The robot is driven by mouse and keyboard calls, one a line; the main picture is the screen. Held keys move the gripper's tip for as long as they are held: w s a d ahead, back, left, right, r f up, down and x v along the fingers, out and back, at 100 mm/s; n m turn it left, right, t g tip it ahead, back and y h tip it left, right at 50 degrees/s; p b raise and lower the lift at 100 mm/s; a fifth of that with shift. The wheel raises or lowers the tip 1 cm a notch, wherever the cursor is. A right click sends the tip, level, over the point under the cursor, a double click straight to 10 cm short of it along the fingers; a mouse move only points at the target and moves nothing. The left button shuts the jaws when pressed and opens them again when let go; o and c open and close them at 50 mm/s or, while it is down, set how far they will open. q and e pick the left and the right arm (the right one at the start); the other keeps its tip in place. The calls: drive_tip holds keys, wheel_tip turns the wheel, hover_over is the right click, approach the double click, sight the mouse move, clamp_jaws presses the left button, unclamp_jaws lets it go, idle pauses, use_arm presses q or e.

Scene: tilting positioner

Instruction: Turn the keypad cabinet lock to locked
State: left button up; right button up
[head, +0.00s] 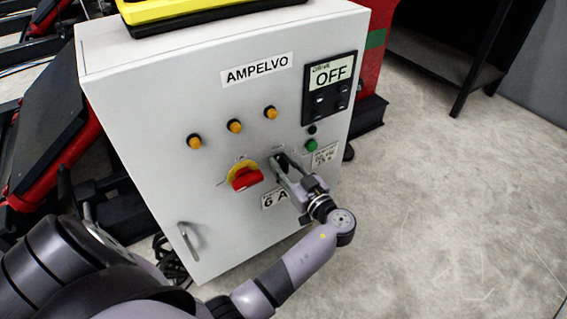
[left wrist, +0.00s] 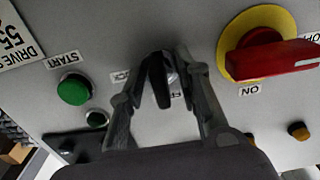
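The light grey cabinet (head: 130,85) has a keypad panel (head: 329,88) at its upper right, with a display reading OFF. A small black lever (left wrist: 160,82) with a silver part beside it, apparently the lock, shows in the left wrist view between small labels. My left gripper (head: 284,163) is at the cabinet front. In the left wrist view its fingers (left wrist: 166,62) stand apart on both sides of the lever, with a gap at the right finger. Contact at the left finger is unclear. The fingers mostly hide the lock in the head view. My right gripper is out of view.
A red rotary switch (head: 245,178) on a yellow plate is just left of the gripper. Green buttons (head: 311,145) are to its right and amber lamps (head: 235,126) above. A door handle (head: 188,241) is lower left. Concrete floor (head: 440,200) is clear at right.

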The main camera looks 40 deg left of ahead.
use_arm(q)
clamp_jaws()
drive_tip(key=shift+m, duration=1)
drive_tip(key=shift+r+m, duration=0.1)
drive_tip(key=shift+m, duration=1.1)
drive_tip(key=m+p, duration=0.1)
drive_tip(key=m, duration=0.1)
drive_tip(key=shift+m, duration=0.4)
drive_tip(key=m+p, duration=0.1)
drive_tip(key=m, duration=0.2)
drive_tip(key=shift+r+m+p, duration=0.1)
drive_tip(key=shift+m+p, duration=0.2)
drive_tip(key=shift+p, duration=0.05)
drive_tip(key=m+p, duration=0.3)
drive_tip(key=m, duration=0.3)
drive_tip(key=shift+m, duration=0.3)
drive_tip(key=shift+m+p, duration=0.35)
drive_tip(key=shift+m, duration=0.05)
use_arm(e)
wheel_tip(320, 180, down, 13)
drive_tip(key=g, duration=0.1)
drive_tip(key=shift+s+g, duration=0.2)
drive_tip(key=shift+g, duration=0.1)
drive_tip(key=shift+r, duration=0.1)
